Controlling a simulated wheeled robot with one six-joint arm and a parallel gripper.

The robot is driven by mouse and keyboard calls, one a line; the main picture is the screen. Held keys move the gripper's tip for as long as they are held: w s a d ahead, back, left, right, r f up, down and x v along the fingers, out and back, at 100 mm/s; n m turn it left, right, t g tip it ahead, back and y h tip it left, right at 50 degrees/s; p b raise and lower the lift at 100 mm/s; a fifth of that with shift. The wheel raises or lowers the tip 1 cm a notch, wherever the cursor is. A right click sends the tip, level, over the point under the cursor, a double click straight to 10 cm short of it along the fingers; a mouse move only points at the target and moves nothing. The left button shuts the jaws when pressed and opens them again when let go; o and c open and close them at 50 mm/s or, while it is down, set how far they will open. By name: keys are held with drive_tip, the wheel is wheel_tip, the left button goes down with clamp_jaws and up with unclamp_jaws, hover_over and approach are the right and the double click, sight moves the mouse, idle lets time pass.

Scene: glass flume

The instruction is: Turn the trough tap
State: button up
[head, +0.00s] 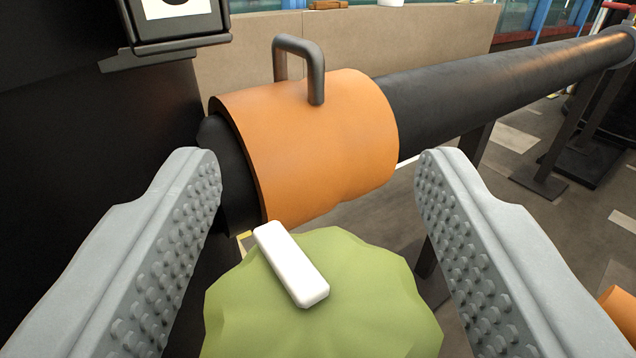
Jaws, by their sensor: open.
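The trough tap looks to be the green scalloped knob (340,300) at the bottom middle of the head view. A white bar (292,265) lies across its top, slanting from upper left to lower right. My gripper (318,170) is open, with one grey studded finger on each side of the knob. Gaps show between the knob and both fingers, wider at the upper right. The knob's lower part is cut off by the picture's bottom edge, so its stem is hidden.
Just beyond the knob, an orange collar (325,150) with a dark handle (300,62) sits on a black pipe (500,85) running to the upper right. A dark wall (90,120) stands close on the left. A tan panel (430,42) is behind.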

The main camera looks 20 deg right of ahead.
drive_tip(key=c, duration=1)
drive_tip(key=shift+n+y, duration=0.3)
drive_tip(key=shift+y, duration=0.2)
